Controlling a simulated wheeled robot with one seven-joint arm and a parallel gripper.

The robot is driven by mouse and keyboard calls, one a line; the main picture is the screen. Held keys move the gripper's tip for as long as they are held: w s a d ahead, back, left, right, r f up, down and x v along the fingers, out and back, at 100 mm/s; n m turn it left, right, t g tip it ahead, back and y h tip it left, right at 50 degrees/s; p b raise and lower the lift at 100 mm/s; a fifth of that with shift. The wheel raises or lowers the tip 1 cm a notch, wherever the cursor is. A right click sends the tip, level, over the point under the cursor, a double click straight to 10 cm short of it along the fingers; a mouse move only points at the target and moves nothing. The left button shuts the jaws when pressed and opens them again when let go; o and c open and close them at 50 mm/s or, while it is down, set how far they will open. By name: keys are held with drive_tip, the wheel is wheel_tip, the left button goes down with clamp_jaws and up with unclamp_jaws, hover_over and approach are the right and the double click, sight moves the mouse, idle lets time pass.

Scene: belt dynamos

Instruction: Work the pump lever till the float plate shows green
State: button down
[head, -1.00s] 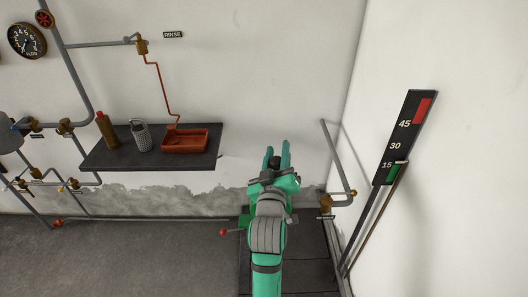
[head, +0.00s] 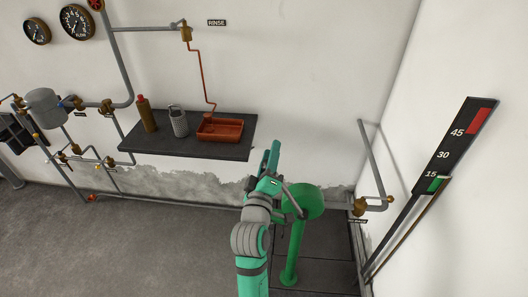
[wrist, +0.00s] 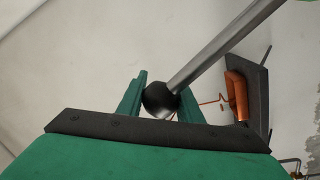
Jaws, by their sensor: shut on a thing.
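The pump is a green post with a round green head (head: 301,201), standing on dark floor plates just right of my arm. In the wrist view its lever is a grey metal rod (wrist: 220,50) ending in a dark ball (wrist: 160,99). My gripper (wrist: 158,98) is shut on the ball, one green finger on each side. In the head view my gripper (head: 271,158) is above and left of the pump head; my wrist hides the ball there. The tall dark gauge board (head: 456,143) on the right wall reads 45, 30, 15, red at top, green at bottom; a pale marker sits near 15.
A dark shelf (head: 185,146) on the back wall holds a brown bottle (head: 146,115), a grey container (head: 179,122) and an orange tray (head: 219,128). A pipe with a brass valve (head: 361,205) stands right of the pump. Open floor lies left.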

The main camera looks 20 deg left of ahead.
drive_tip(key=shift+a+f, duration=0.2)
drive_tip(key=shift+f, duration=0.1)
drive_tip(key=shift+a, duration=0.1)
drive_tip(key=c, duration=1.3)
unclamp_jaws()
drive_tip(key=shift+r, duration=0.1)
drive_tip(key=s, duration=0.3)
drive_tip(key=s+d+f, duration=0.1)
drive_tip(key=s, duration=0.6)
drive_tip(key=shift+s+d+f, duration=0.25)
drive_tip(key=shift+s+d, duration=0.05)
drive_tip(key=shift+s, duration=0.05)
